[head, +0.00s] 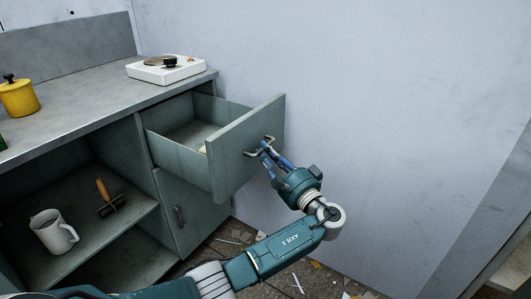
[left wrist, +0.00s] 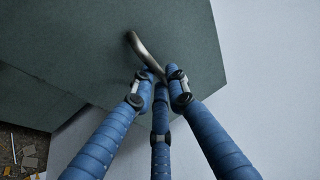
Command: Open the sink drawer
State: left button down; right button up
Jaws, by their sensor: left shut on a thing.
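The sink drawer (head: 245,150) is a grey-green drawer under the counter's right end. It is pulled well out in the head view, with its inside showing. A small pale thing lies inside, partly hidden by the drawer front. The metal handle (head: 260,148) is on the drawer's front. My left gripper (head: 268,153) is shut on the handle, with its blue fingers around it. In the left wrist view the fingers (left wrist: 163,75) close around one end of the handle (left wrist: 143,50), against the drawer front (left wrist: 90,45). My right gripper is in neither view.
A white hotplate (head: 166,70) and a yellow pot (head: 18,97) stand on the counter (head: 90,105). A white mug (head: 52,231) and a wooden-handled roller (head: 108,200) sit on the open shelf. A closed cabinet door (head: 185,210) is below the drawer. Debris litters the floor.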

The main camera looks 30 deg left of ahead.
pick_arm(q)
jog(key=shift+f, duration=0.1)
jog(key=c, duration=1.7)
grip_release()
jog(key=v, duration=1.2)
jog(key=shift+s, duration=0.1)
jog(key=shift+a+f, duration=0.1)
jog(key=shift+f, duration=0.05)
